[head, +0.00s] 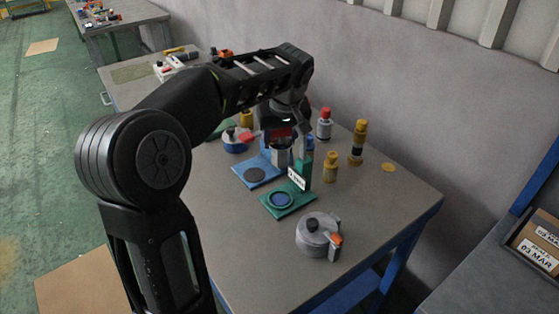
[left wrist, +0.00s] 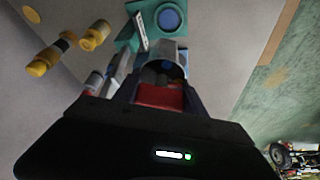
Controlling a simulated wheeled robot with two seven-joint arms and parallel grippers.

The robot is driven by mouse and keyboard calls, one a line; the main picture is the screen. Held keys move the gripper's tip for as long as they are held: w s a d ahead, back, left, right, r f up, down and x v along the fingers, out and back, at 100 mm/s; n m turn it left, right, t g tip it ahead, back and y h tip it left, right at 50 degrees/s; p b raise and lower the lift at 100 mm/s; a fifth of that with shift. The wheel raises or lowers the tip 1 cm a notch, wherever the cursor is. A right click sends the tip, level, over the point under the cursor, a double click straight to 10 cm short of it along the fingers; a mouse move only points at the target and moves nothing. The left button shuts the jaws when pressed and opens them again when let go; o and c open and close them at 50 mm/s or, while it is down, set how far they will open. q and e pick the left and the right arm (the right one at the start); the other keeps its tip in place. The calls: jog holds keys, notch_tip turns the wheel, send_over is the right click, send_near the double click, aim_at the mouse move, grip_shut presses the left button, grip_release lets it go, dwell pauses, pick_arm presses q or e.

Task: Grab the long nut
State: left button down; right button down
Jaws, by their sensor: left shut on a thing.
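My left gripper (head: 284,143) is over the middle of the table, above the blue fixture (head: 248,174), pointing down. It is shut on a grey piece (head: 282,157) that looks like the long nut; the fingers hide much of it. In the left wrist view, my left gripper (left wrist: 160,72) shows the dark grey piece between its fingers, partly in shadow. I cannot tell whether the piece still touches the blue fixture. My right gripper is not in view.
A green fixture (head: 273,207) with an upright labelled plate stands close to the gripper. A grey lidded pot (head: 317,236) is near the front. Yellow bottles (head: 357,142) and a red-capped bottle (head: 324,124) stand to the right. The table's front left is clear.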

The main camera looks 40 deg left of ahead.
pick_arm(q)
notch_tip(320, 180, up, 9)
jog(key=shift+f, duration=0.1)
notch_tip(320, 180, up, 5)
jog(key=p, duration=0.3)
send_over(280, 140)
jog(key=shift+r+p, duration=0.35)
jog(key=shift+p, duration=0.2)
